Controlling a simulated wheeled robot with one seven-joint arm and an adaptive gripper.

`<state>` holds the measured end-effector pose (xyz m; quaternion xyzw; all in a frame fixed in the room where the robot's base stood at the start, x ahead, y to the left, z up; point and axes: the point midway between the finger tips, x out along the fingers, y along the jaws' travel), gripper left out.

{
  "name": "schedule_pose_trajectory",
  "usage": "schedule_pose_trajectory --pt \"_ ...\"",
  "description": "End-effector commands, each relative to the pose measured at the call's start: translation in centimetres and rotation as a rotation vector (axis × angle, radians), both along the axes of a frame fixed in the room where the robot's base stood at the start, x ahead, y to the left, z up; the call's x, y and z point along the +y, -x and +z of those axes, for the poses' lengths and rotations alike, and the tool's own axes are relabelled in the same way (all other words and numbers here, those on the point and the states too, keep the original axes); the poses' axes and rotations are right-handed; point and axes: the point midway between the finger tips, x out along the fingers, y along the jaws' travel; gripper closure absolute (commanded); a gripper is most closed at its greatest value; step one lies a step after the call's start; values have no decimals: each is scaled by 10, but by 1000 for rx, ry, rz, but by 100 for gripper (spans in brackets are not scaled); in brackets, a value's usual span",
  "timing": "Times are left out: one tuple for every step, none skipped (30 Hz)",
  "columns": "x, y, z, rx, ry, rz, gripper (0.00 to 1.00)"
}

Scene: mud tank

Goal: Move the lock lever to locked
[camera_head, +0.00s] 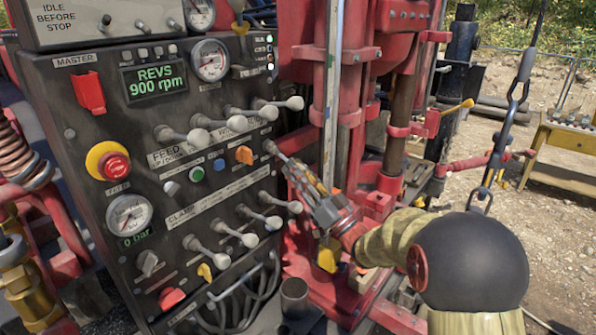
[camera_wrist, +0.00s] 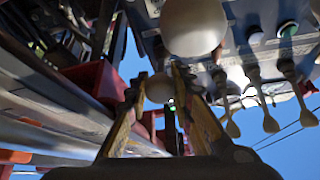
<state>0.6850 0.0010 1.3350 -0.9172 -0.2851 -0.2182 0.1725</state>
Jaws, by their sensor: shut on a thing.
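My gripper (camera_head: 279,156) reaches up and left to the right edge of the dark control panel (camera_head: 235,182). Its fingertips are at a pale lever knob (camera_head: 270,147) there. In the wrist view the fingers of my gripper (camera_wrist: 160,84) close on both sides of a pale round knob (camera_wrist: 159,88). The lever's stem and its label are mostly hidden, so I cannot read whether it is the lock lever or which position it is in.
Feed levers (camera_head: 236,123) stick out above, and clamp levers (camera_head: 243,226) stick out below. A large pale knob (camera_wrist: 193,25) is close to the wrist camera. The red mast (camera_head: 330,100) stands right of the panel. A yellow table (camera_head: 566,137) is far right.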

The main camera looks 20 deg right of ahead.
Motion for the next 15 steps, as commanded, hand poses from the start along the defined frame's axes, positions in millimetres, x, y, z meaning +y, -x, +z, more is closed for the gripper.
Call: schedule_pose_trajectory --pt "0 0 -6 13 0 1 77" --pt "0 0 -6 12 -1 0 75" --pt "0 0 -6 11 0 1 73" --pt "0 0 -5 10 0 1 71" --pt "0 0 -5 9 0 0 69" --pt "0 0 -4 8 0 1 69" --pt "0 0 -4 8 0 1 69" --pt "0 0 -4 7 0 0 69" --pt "0 0 -3 6 0 1 69" --pt "0 0 -3 5 0 1 69" --pt "0 0 -3 5 0 0 69" --pt "0 0 -3 5 0 0 69" --pt "0 0 -2 4 0 0 69" --pt "0 0 -3 4 0 0 69" --pt "-1 1 -3 4 0 0 69"
